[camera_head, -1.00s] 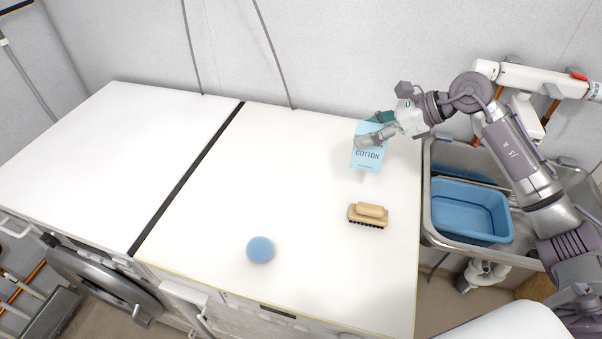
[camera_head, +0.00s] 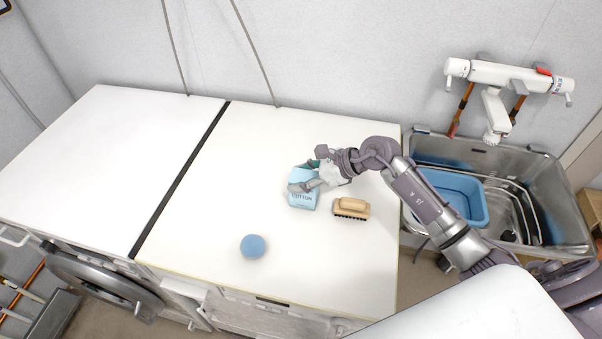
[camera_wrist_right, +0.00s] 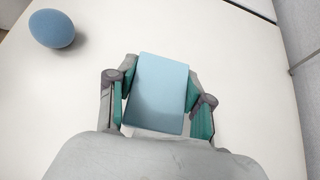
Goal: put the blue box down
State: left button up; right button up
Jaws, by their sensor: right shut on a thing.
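The light blue box (camera_head: 304,201), with "COTTON" lettering on its front, is over the white worktop in the head view, left of the brush. My right gripper (camera_head: 309,181) is shut on its upper part. In the right wrist view the plain top of the blue box (camera_wrist_right: 158,90) sits between the two green-padded fingers of my right gripper (camera_wrist_right: 160,105). I cannot tell whether the box's bottom touches the worktop. My left gripper is not in view.
A wooden brush (camera_head: 351,207) lies close to the right of the box. A steel sink (camera_head: 555,200) with a blue basin (camera_head: 466,190) is at right. The left worktop (camera_head: 110,160) is clear.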

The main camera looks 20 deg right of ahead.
jog(key=shift+f, duration=0.1)
jog(key=shift+f, duration=0.1)
jog(key=o, duration=1.3)
jog(key=shift+o, duration=0.2)
